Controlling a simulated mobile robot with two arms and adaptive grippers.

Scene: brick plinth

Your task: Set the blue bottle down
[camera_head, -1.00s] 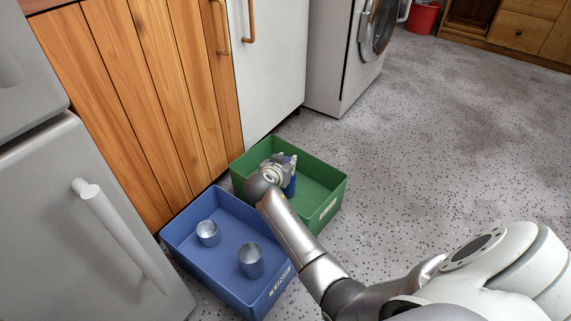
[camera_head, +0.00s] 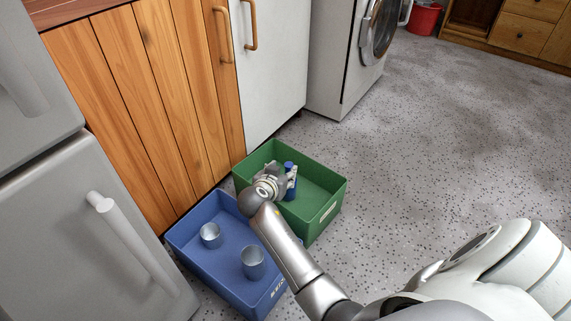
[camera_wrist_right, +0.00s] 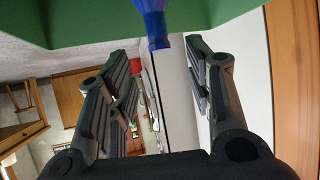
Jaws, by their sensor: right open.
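The blue bottle (camera_head: 289,167) stands upright inside the green bin (camera_head: 325,192), toward its left side. It also shows in the right wrist view (camera_wrist_right: 155,22), at the top, just beyond the fingertips. My right gripper (camera_head: 282,179) is in the green bin beside the bottle, on its left. In the wrist view my right gripper (camera_wrist_right: 167,58) has its two fingers wide apart, with nothing held between them. The gripper hides part of the bottle in the head view. My left gripper is not in view.
A blue bin (camera_head: 190,250) with two metal cups (camera_head: 211,235) (camera_head: 252,262) stands in front of the green bin. A wooden cabinet (camera_head: 165,90) and a grey fridge (camera_head: 85,220) border the left. Speckled floor (camera_head: 430,150) is clear on the right.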

